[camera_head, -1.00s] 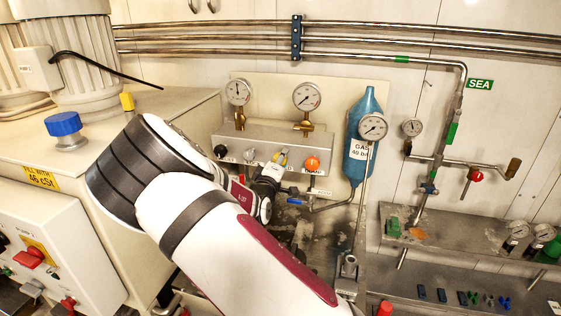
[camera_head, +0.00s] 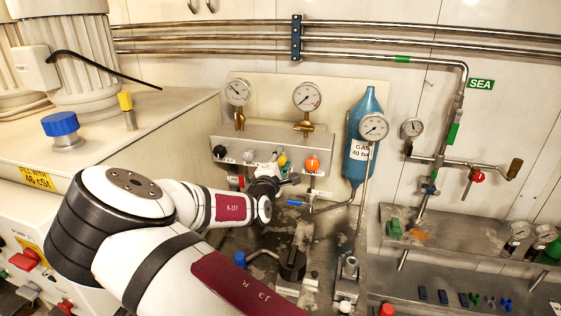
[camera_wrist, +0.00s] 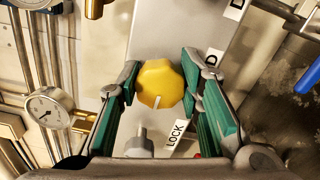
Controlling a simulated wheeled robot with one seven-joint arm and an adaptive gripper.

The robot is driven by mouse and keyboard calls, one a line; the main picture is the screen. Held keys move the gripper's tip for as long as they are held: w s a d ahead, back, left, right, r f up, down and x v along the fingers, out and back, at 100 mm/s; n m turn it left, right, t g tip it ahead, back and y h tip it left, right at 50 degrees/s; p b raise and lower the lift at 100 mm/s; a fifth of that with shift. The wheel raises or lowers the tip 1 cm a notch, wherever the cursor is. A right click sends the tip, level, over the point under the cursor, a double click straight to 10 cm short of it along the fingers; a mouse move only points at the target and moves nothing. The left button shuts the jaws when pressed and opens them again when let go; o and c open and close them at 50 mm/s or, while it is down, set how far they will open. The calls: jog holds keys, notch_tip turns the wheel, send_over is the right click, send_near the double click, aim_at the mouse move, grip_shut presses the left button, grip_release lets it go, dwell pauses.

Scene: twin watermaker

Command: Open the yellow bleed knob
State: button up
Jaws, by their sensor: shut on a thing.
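The yellow bleed knob (camera_wrist: 160,83) sits between my fingertips in the wrist view, with a white mark on its lower edge. It shows as a small yellow spot on the grey valve box in the head view (camera_head: 282,160), partly hidden by my gripper. My gripper (camera_wrist: 157,84) has green-padded fingers closed on the knob's left and right sides. In the head view my gripper (camera_head: 278,172) reaches the front of the box, and its fingers are too small to make out well.
The orange knob (camera_head: 312,164) is just right of my gripper, and a black knob (camera_head: 219,151) is at the box's left. Two gauges stand above. A LOCK label (camera_wrist: 176,132) lies below the yellow knob.

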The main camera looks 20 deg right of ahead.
dwell(0.4)
jog(key=o, duration=1.2)
jog(key=v, duration=1.2)
